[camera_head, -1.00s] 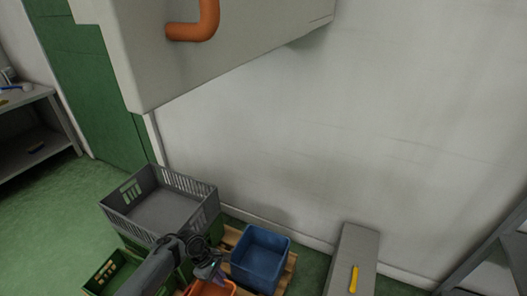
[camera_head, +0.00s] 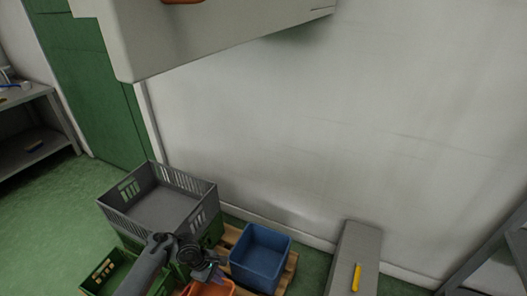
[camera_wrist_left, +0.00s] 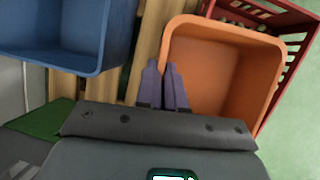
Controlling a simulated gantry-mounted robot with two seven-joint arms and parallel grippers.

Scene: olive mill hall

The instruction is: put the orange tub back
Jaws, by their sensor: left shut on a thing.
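The orange tub (camera_head: 212,289) is at the bottom edge of the head view, mostly cut off. In the left wrist view the orange tub (camera_wrist_left: 228,75) shows its open, empty inside. My left gripper (camera_head: 213,277) is shut on the tub's near-left rim; the two purple fingers (camera_wrist_left: 164,82) sit close together at that wall in the wrist view. Whether the tub rests on the pallet or hangs just above it, I cannot tell. My right gripper is not in view.
A blue tub (camera_head: 262,262) stands on a wooden pallet (camera_head: 231,237) beside the orange one. A red crate (camera_wrist_left: 290,22) lies past the orange tub. A grey crate (camera_head: 160,218) and a green crate (camera_head: 97,279) are left. A grey block (camera_head: 352,245) with a yellow item (camera_head: 356,278) is right.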

